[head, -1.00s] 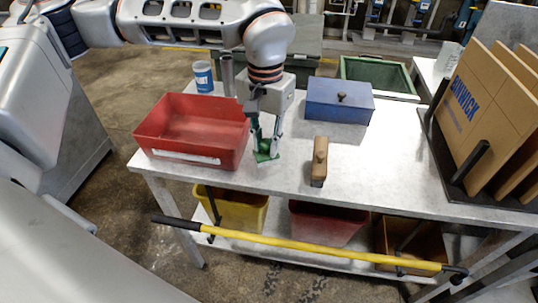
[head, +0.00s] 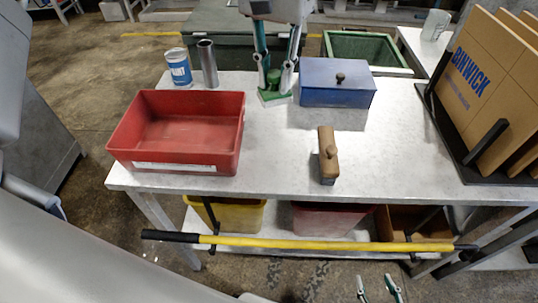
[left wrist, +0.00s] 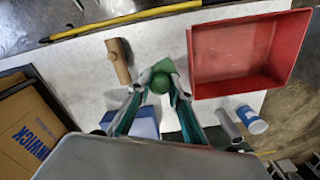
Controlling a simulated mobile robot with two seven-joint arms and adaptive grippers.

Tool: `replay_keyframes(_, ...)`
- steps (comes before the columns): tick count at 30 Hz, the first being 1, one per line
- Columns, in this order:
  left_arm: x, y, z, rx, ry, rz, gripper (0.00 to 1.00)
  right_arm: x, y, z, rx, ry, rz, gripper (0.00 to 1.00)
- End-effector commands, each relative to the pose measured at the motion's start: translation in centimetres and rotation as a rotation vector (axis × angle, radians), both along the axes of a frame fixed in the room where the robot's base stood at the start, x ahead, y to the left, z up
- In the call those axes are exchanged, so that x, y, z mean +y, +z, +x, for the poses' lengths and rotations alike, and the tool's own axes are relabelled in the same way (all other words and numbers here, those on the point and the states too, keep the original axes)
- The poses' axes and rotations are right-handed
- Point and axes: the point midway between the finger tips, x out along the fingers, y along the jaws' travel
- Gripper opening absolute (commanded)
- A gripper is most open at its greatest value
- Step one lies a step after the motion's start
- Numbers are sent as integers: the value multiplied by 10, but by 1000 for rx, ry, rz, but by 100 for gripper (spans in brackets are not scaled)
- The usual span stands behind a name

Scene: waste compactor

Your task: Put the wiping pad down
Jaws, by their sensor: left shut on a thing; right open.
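The wiping pad (head: 275,98) is a small green block with a round green knob and a pale edge. In the head view it is near the back of the table (head: 400,150), just left of the blue box. My left gripper (head: 274,80) is shut on its knob from above. In the left wrist view the wiping pad (left wrist: 158,68) shows between the fingers (left wrist: 160,82). I cannot tell whether its underside touches the table. My right gripper (head: 379,290) shows only its fingertips at the bottom of the head view, apart and empty.
A red bin (head: 140,128) stands left, with a paint can (head: 179,68) and metal tube (head: 207,64) behind it. A blue lidded box (head: 337,88) is close right of the pad. Cardboard panels (head: 480,90) stand in a rack at right.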

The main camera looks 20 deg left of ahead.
Motion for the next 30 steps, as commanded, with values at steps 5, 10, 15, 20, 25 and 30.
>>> replay_keyframes(5,-1,-31,-1,6,-3,1,2,0,-7,-2,5,0,-1,47)
replay_keyframes(10,0,-73,-2,8,-3,1,2,-2,-12,-3,8,1,-6,47)
replay_keyframes(15,-1,-114,-2,7,-2,1,2,-2,-11,-1,1,2,-9,47)
replay_keyframes(20,-1,-143,-1,4,-1,0,2,-3,-12,0,1,3,-12,47)
replay_keyframes(25,-1,-155,0,1,-1,0,2,-3,-12,1,0,2,-14,47)
replay_keyframes(30,0,-169,-1,3,-1,0,2,-4,-13,1,0,2,-15,47)
